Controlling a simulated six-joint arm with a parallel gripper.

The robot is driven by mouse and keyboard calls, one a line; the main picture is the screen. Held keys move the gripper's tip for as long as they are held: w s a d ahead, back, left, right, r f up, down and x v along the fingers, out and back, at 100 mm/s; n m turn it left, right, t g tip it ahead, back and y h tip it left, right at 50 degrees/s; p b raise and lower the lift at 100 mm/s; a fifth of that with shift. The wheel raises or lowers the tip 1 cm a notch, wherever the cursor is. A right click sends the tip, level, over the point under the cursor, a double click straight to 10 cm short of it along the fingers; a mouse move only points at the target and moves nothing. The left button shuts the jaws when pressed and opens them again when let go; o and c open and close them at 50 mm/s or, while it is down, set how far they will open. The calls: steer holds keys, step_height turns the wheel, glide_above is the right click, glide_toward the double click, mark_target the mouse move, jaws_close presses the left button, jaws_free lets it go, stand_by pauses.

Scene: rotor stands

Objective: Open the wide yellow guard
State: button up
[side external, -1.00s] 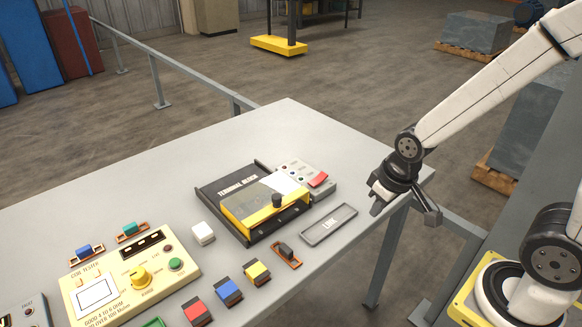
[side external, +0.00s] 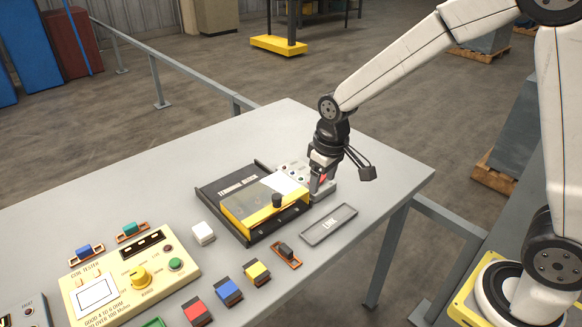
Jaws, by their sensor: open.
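The wide yellow guard (side external: 235,209) lies flat over the black terminal block (side external: 232,180) on the grey table. It has a black knob (side external: 277,201) near its front right corner, and part of its top looks clear or pale. My gripper (side external: 341,183) is open, pointing down just right of the guard, over the small grey panel with the red switch (side external: 323,179). It is apart from the guard's knob. My gripper hides part of that panel. Whether a fingertip touches the panel cannot be told.
A grey tray marked LINK (side external: 329,224) lies in front of my gripper. A cream coil tester (side external: 130,278) stands at left. Red, blue (side external: 228,291) and yellow blocks, a white block (side external: 203,233) and a dark piece in an orange holder (side external: 286,252) lie nearby. The table's back right is clear.

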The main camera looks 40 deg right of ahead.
steer(key=n+g, duration=0.1)
steer(key=n, duration=0.1)
glide_above(276, 196)
steer(key=shift+f, duration=0.15)
steer(key=shift+s, duration=0.1)
steer(key=shift+f, duration=3.9)
jaws_close()
